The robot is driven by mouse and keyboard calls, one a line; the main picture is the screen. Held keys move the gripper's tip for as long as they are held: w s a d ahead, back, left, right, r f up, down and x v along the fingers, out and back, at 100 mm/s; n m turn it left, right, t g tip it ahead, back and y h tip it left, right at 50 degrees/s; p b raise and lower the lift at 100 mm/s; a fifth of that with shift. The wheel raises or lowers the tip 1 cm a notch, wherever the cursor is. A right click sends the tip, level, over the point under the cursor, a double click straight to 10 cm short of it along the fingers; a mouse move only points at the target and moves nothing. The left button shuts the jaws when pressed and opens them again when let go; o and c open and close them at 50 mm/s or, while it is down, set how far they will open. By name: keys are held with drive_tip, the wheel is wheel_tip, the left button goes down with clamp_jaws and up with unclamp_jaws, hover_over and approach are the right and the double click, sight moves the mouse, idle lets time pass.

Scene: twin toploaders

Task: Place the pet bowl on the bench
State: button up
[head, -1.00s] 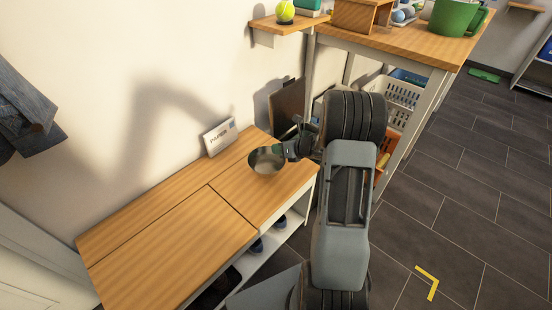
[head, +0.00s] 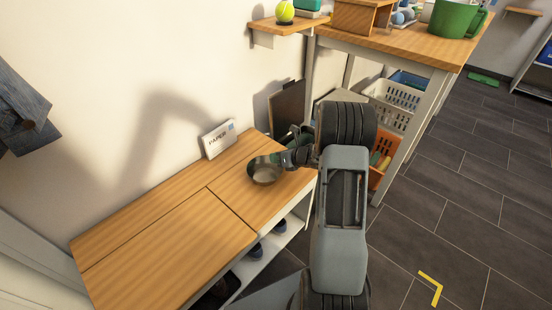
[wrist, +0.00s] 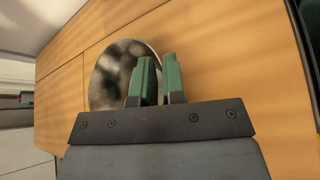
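The pet bowl (head: 266,173) is a round, shiny metal bowl at the right end of the wooden bench (head: 165,245). It appears at or just above the bench top; I cannot tell whether it touches. My gripper (head: 276,160) reaches in from the right at the bowl's rim. In the wrist view, the green fingers of my gripper (wrist: 158,80) stand close together with the rim between them, one finger over the bowl (wrist: 112,72) and one outside it. They look shut on the rim. Part of the bowl is hidden behind the gripper.
A white box marked PAPER (head: 218,139) stands at the bench's back edge by the wall. The left part of the bench is bare. Shoes (head: 256,250) sit below it. A taller wooden table (head: 400,45) with baskets under it stands behind at right.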

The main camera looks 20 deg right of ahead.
drive_tip(key=o, duration=0.4)
drive_tip(key=shift+r, duration=0.15)
drive_tip(key=p+v, duration=0.3)
drive_tip(key=v, duration=0.8)
wheel_tip(320, 180, up, 11)
drive_tip(key=w+a+m+h, duration=0.2)
drive_tip(key=m+h, duration=0.8)
drive_tip(key=m, duration=0.8)
drive_tip(key=s+a+m+g+y, duration=0.1)
drive_tip(key=s+a+m+g, duration=0.1)
drive_tip(key=s+a+m, duration=0.3)
drive_tip(key=s+a+m+g+y, duration=0.1)
drive_tip(key=s+a+m+g, duration=0.2)
drive_tip(key=s+a+m, duration=0.2)
drive_tip(key=s+a+r+m+g+y, duration=0.1)
drive_tip(key=s+a+m+g, duration=0.1)
drive_tip(key=s+a+m, duration=0.4)
drive_tip(key=shift+s+m+g, duration=0.3)
drive_tip(key=shift+s+m, duration=1.4)
drive_tip(key=shift+m, duration=0.1)
